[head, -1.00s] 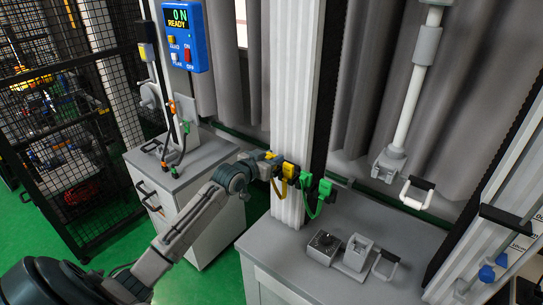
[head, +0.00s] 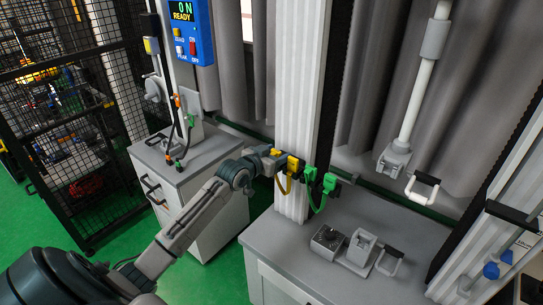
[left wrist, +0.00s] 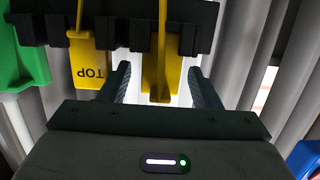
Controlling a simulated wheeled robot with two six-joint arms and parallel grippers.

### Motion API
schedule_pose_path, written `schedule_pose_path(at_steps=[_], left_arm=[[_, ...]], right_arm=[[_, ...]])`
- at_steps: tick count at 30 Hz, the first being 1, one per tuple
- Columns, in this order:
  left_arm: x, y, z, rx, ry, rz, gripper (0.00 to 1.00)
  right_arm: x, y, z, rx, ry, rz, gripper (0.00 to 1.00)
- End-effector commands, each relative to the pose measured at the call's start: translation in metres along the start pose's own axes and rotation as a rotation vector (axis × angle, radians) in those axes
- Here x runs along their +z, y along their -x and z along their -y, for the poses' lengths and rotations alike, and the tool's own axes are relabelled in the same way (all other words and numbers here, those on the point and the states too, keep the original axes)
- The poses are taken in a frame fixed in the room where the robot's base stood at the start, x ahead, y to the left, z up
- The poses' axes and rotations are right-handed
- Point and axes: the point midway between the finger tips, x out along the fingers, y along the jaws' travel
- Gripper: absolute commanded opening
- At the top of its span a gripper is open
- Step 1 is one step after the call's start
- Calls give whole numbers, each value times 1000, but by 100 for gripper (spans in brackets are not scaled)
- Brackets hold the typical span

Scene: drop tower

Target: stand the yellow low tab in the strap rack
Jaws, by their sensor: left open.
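The strap rack (left wrist: 130,35) is a black toothed strip on the pale column; it also shows in the head view (head: 300,171). I cannot tell for sure which is the low one. My left gripper (head: 272,161) is at the rack, its open fingers on either side of the narrower yellow tab, with gaps visible beside it. Yellow shows in the head view too (head: 291,163). My right gripper is out of view.
Green tabs with a strap (head: 318,187) hang right of the yellow ones. A grey bench (head: 360,222) holds a block and a small fixture (head: 360,247). A cabinet (head: 200,170) with a blue display box (head: 191,30) above stands left of the column.

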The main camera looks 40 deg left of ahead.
Motion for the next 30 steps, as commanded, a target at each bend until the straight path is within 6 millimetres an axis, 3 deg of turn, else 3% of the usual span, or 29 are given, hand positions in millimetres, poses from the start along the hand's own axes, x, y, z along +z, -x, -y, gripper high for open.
schedule_pose_path(at_steps=[18, 30], left_arm=[[2, 92, 1, -2, -6, 4, 57], [0, 107, 0, 1, 1, 0, 57]], right_arm=[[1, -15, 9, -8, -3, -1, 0], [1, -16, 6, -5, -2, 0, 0]])
